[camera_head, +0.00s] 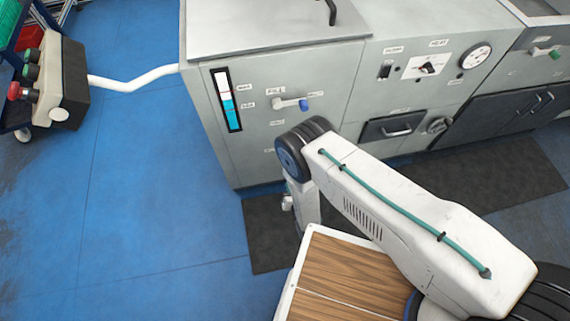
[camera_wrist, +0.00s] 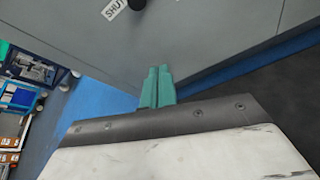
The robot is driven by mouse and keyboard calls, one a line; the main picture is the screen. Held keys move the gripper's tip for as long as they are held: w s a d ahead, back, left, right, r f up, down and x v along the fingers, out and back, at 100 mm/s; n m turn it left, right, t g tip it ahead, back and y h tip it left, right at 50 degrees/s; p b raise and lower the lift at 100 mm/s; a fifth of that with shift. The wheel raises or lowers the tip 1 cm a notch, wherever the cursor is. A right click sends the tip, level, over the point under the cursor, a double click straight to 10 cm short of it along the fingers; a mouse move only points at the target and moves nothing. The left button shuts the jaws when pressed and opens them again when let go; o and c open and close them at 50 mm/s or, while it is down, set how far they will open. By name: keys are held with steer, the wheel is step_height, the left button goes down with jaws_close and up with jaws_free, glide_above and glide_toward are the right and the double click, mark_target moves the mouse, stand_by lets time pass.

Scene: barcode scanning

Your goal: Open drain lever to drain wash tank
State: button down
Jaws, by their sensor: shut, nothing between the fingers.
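The wash tank (camera_head: 250,60) is a grey cabinet with a vertical level gauge (camera_head: 227,100); blue fills its lower part. A lever with a blue end (camera_head: 303,104) sits on its front beside a small label. Another label (camera_head: 268,150) is lower down; the area right of it is hidden by my arm, and no drain lever shows clearly there. In the wrist view, my teal gripper fingers (camera_wrist: 158,87) are together and empty, in front of the grey panel (camera_wrist: 215,30). A SHUT label (camera_wrist: 113,9) and a cut-off dark round part (camera_wrist: 137,3) show at the top edge.
A control box with buttons (camera_head: 62,80) stands at the left, with a white pipe (camera_head: 135,80) running to the tank. A dial panel (camera_head: 430,67) and a drawer handle (camera_head: 392,127) are at the right. A dark mat (camera_head: 265,235) lies before the tank. Blue floor at left is clear.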

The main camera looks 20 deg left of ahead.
steer(key=shift+w+a+r+n+t, duration=0.2)
steer(key=shift+r+n+t, duration=0.1)
steer(key=shift+r+n, duration=0.25)
steer(key=shift+w, duration=0.1)
steer(key=w+a, duration=0.4)
steer(key=w, duration=0.4)
steer(key=shift+a+r, duration=0.35)
steer(key=shift+m, duration=0.25)
